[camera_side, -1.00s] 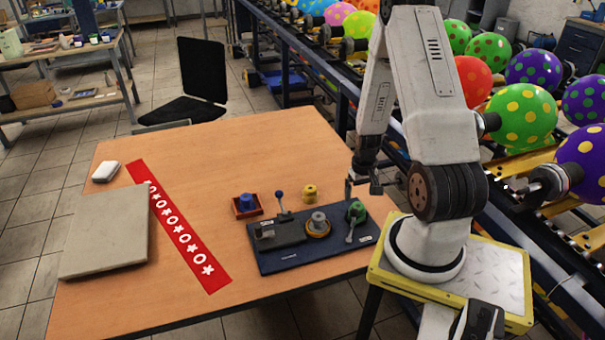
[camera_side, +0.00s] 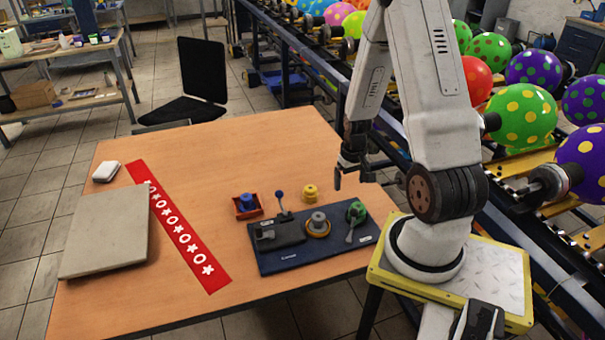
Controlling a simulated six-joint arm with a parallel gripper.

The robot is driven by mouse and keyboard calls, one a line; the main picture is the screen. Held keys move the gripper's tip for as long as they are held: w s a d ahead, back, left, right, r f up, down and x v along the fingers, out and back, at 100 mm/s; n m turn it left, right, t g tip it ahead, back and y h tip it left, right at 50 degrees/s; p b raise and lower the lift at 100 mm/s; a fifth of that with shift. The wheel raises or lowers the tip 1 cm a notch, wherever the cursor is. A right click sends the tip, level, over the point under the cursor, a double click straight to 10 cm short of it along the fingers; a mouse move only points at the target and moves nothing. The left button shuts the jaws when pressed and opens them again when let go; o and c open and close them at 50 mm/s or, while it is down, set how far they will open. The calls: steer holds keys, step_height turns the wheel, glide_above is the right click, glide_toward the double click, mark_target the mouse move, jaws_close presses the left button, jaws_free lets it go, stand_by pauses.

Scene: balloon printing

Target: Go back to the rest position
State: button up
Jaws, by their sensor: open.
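My gripper (camera_side: 352,180) is in the air over the right part of the wooden table (camera_side: 215,165), above and behind the right end of the dark blue fixture plate. It is open and holds nothing that I can see. The fixture plate (camera_side: 290,258) lies near the table's front right edge. It carries a dark block with a blue-knobbed lever (camera_side: 280,195), a round metal and orange part (camera_side: 318,224) and a green part with a small lever (camera_side: 355,212).
A yellow part (camera_side: 310,193) and an orange-red tray (camera_side: 246,212) with a blue piece stand behind the plate. A red patterned strip (camera_side: 180,228), a grey slab (camera_side: 105,232) and a white block (camera_side: 105,171) lie at left. A conveyor with spotted balloons (camera_side: 522,115) runs at right.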

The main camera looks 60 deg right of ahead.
steer(key=w+a+r+n, duration=0.2)
steer(key=a+r, duration=0.2)
steer(key=a, duration=0.4)
steer(key=w+a+r+n+t, duration=0.1)
steer(key=w+a+r+n, duration=0.1)
steer(key=a, duration=0.7)
steer(key=w+a+r+n+t, duration=0.1)
steer(key=a+r+n, duration=0.3)
steer(key=a, duration=0.5)
step_height(320, 180, up, 2)
steer(key=shift+w, duration=0.85)
steer(key=shift+c, duration=0.2)
